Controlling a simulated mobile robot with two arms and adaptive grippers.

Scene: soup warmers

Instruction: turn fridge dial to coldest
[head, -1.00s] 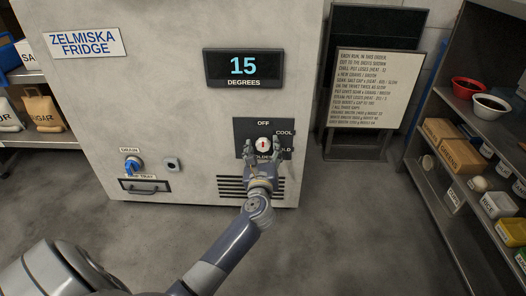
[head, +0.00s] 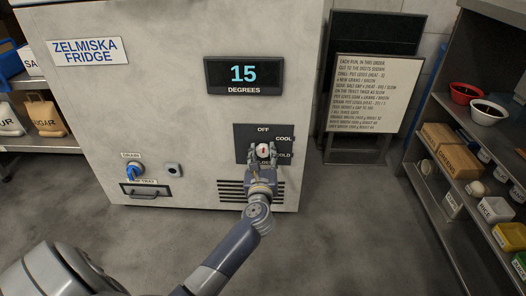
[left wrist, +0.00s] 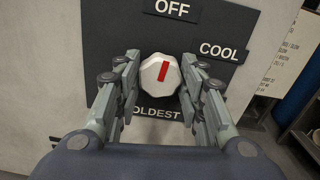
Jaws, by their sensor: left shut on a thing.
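The fridge dial is a white knob with a red mark (left wrist: 161,74) on a dark plate (left wrist: 110,30) with the labels OFF, COOL, COLD and COLDEST. The knob also shows in the head view (head: 263,149). The red mark points up, close to OFF and tilted slightly right. My left gripper (head: 263,155) is shut on the knob, one finger on each side in the left wrist view (left wrist: 160,82). Its fingers partly cover the COLDEST label and hide COLD in the left wrist view. The fridge display (head: 243,73) reads 15 degrees. My right gripper is not in view.
A blue drain knob (head: 134,172) and a drip tray handle (head: 145,190) are lower left on the fridge front. A notice board (head: 365,92) stands to the right. A shelf with bowls (head: 488,111) and boxes is at far right. The floor before the fridge is clear.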

